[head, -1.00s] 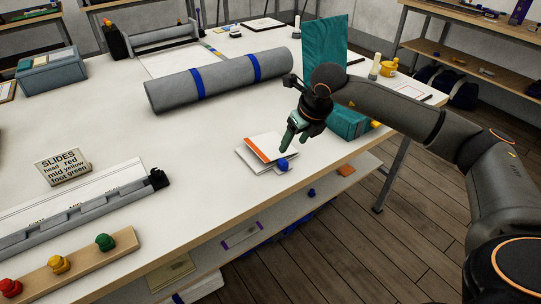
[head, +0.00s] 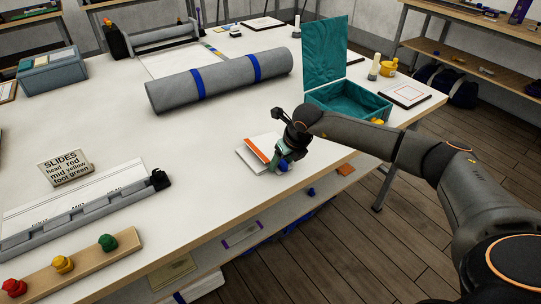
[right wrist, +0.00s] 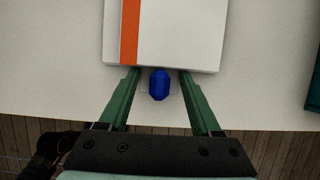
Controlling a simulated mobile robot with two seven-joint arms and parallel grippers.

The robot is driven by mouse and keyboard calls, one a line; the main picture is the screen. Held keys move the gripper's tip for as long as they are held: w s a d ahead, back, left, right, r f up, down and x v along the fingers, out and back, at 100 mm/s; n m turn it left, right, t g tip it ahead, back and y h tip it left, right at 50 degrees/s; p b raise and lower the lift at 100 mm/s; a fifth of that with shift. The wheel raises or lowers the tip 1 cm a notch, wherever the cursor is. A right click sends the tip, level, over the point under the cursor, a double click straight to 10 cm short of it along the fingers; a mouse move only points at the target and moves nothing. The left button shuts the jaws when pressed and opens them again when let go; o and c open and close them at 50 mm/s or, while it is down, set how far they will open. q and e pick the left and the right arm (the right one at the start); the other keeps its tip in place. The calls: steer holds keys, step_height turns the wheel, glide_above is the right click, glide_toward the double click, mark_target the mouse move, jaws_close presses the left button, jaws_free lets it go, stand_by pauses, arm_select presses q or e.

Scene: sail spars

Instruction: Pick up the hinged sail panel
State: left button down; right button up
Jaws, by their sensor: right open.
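The hinged sail panel (head: 254,158) is a white folded piece with an orange stripe, lying near the front edge of the white table. In the right wrist view the white panel (right wrist: 175,35) spans the top, with the orange stripe at its left. A blue knob (right wrist: 159,85) sits at the panel's near edge; it also shows in the head view (head: 284,166), partly hidden. My right gripper (head: 281,160) is low over that edge. In the wrist view its green fingers (right wrist: 158,74) are open, one on each side of the knob. My left gripper is out of view.
A grey roll with blue bands (head: 222,82) lies behind the panel. An open teal box (head: 325,55) stands to the right. A grey rail (head: 85,215), a SLIDES sign (head: 66,167) and a wooden strip with coloured knobs (head: 82,270) are at the left. Bare table surrounds the panel.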

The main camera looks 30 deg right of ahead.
jaws_close()
stand_by(0.4)
